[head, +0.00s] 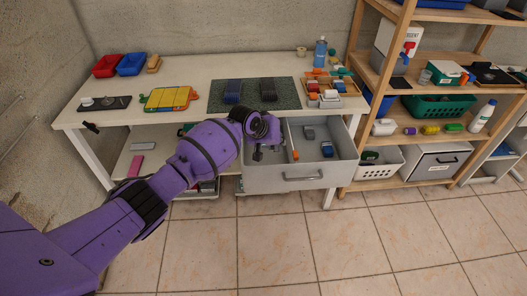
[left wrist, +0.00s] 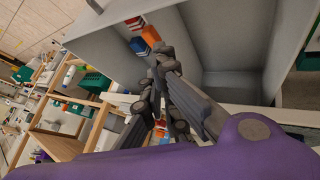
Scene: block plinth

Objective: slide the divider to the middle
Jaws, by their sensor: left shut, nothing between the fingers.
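The grey drawer (head: 345,162) under the workbench is pulled open. Its thin grey divider (head: 289,142) runs front to back, left of the drawer's middle, with a narrower compartment on its left. My left gripper (head: 258,153) is shut and empty and reaches down into the left part of the drawer, partly hidden by its own wrist. In the left wrist view, its closed fingers (left wrist: 160,52) are beside a grey panel (left wrist: 192,42) that looks like the divider; I cannot tell whether they touch. My right gripper is not in view.
The workbench (head: 205,72) above holds trays and mats. A wooden shelf (head: 405,95) stands at the right. The floor in front is clear.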

